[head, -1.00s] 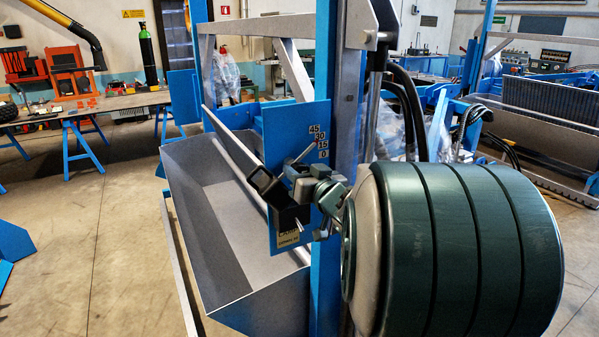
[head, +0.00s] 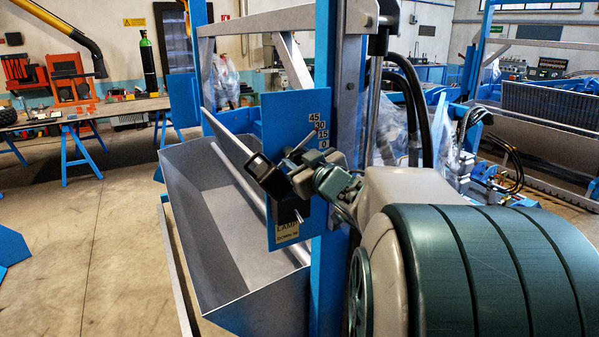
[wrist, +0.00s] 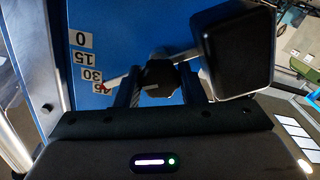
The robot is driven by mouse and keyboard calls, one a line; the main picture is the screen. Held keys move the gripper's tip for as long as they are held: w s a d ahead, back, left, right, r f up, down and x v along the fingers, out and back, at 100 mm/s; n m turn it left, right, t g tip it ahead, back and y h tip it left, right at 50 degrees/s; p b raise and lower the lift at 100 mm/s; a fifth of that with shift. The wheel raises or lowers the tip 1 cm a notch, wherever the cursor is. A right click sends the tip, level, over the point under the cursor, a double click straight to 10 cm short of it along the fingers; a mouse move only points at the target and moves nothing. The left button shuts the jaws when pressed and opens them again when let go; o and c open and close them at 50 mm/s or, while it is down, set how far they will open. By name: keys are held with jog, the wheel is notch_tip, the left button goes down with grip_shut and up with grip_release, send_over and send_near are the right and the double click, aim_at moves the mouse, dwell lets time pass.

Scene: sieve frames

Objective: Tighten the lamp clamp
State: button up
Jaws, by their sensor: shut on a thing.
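The lamp is a black box head (head: 262,170) on a short grey arm, mounted on an upright blue panel (head: 272,112). It also shows large at the upper right of the wrist view (wrist: 238,52). The clamp's dark knob (wrist: 162,76) sits between my two fingers in the wrist view. My gripper (wrist: 161,84) is shut on this knob, and it hides much of the knob in the head view. A thin pointer with a red tip (wrist: 104,86) lies by the 30 and 45 marks of the angle scale (head: 318,131).
A grey trough (head: 200,215) stands just left of and below the panel. A blue post (head: 325,270) rises close behind my wrist. A workbench (head: 100,112) is at the back left, with open floor (head: 70,240) before it.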

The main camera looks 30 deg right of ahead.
jog(key=n+b, duration=0.5)
jog(key=n, duration=0.1)
jog(key=shift+f, duration=0.2)
jog(key=n+b, duration=0.3)
jog(key=n, duration=0.2)
jog(key=shift+r+n, duration=0.1)
jog(key=shift+n, duration=0.3)
jog(key=o, duration=1)
jog(key=s, duration=1.3)
jog(key=shift+s+d, duration=0.2)
jog(key=shift+s, duration=0.2)
